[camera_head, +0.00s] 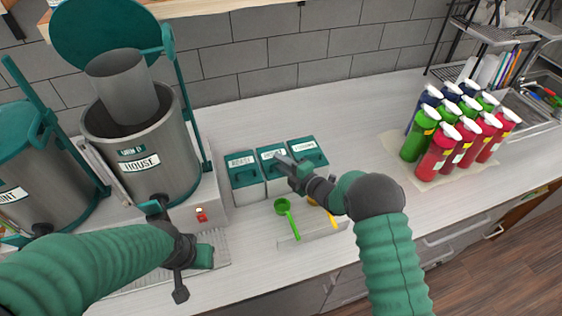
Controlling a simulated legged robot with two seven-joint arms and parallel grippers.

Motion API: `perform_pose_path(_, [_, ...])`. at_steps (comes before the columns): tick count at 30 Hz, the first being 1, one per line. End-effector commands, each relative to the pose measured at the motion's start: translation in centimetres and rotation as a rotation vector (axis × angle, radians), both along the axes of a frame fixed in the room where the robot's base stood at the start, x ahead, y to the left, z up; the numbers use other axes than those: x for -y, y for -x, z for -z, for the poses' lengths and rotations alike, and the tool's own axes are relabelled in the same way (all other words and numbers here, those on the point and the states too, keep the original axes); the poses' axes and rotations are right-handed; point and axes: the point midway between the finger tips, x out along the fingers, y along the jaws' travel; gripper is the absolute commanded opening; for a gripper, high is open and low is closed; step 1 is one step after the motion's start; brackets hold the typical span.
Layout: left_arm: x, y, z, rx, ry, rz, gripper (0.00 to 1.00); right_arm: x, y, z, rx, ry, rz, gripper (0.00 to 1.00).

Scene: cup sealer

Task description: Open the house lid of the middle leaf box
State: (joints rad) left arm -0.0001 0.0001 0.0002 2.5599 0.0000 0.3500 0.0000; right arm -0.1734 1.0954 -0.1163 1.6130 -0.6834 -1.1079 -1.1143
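Three small white leaf boxes with teal lids stand in a row on the counter. The middle leaf box (279,187) has a teal lid (268,154) with a white label and looks closed. The left leaf box (244,178) and right leaf box (313,153) look closed too. My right gripper (284,163) reaches from the right over the front of the middle box, its tips at the lid and partly hiding it. I cannot tell whether it touches, or how far the fingers are apart. My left gripper (190,258) is low in front of the HOUSE urn, its fingers unclear.
The HOUSE urn (160,170) stands open to the left of the boxes, with another urn (35,165) farther left. A green scoop (289,215) lies in front of the boxes. Several colored bottles (440,153) stand at right. Counter between boxes and bottles is clear.

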Motion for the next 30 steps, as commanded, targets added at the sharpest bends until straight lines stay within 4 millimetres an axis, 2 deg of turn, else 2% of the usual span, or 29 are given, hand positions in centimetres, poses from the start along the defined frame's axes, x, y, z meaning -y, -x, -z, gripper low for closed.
perform_pose_path(1, [0.0, 0.01, 0.01, 0.0, 0.0, 0.0, 0.36, -0.01, 0.0, -0.01, 0.0, 0.0, 0.0, 0.16])
perform_pose_path(5, [-0.01, 0.01, 0.01, 0.0, 0.0, 0.0, 0.36, -0.01, 0.01, 0.01, 0.0, 0.0, -0.001, 0.0])
perform_pose_path(30, [-0.01, 0.01, 0.02, 0.0, 0.0, 0.0, 0.36, -0.09, 0.11, 0.22, -0.004, 0.001, -0.003, 0.0])
